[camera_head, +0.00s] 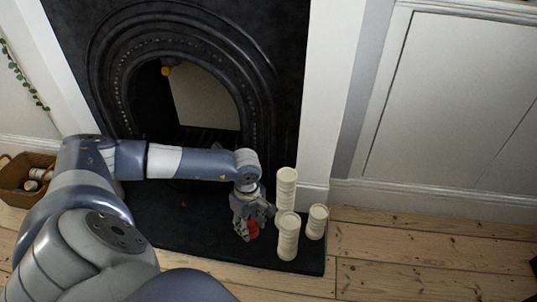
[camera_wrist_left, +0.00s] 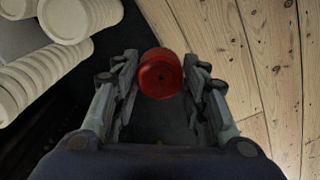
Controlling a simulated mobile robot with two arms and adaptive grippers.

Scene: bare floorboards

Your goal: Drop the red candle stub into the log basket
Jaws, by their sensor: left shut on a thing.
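The red candle stub (camera_wrist_left: 160,73) is a short red cylinder between the fingers of my left gripper (camera_wrist_left: 160,85) in the left wrist view. The gripper is shut on it. In the head view my left gripper (camera_head: 249,228) is over the dark hearth slab, just left of the cream candles, with the red stub (camera_head: 253,229) showing at its fingertips. The log basket (camera_head: 14,196) is a brown basket at the far left on the floor, with logs inside; my left arm partly hides it. My right gripper is not in view.
Several ribbed cream candles (camera_head: 289,237) stand close to the right of the gripper on the dark hearth (camera_head: 200,228). They also show in the left wrist view (camera_wrist_left: 45,75). A black fireplace (camera_head: 270,60) rises behind. Bare floorboards (camera_head: 420,250) lie right and in front.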

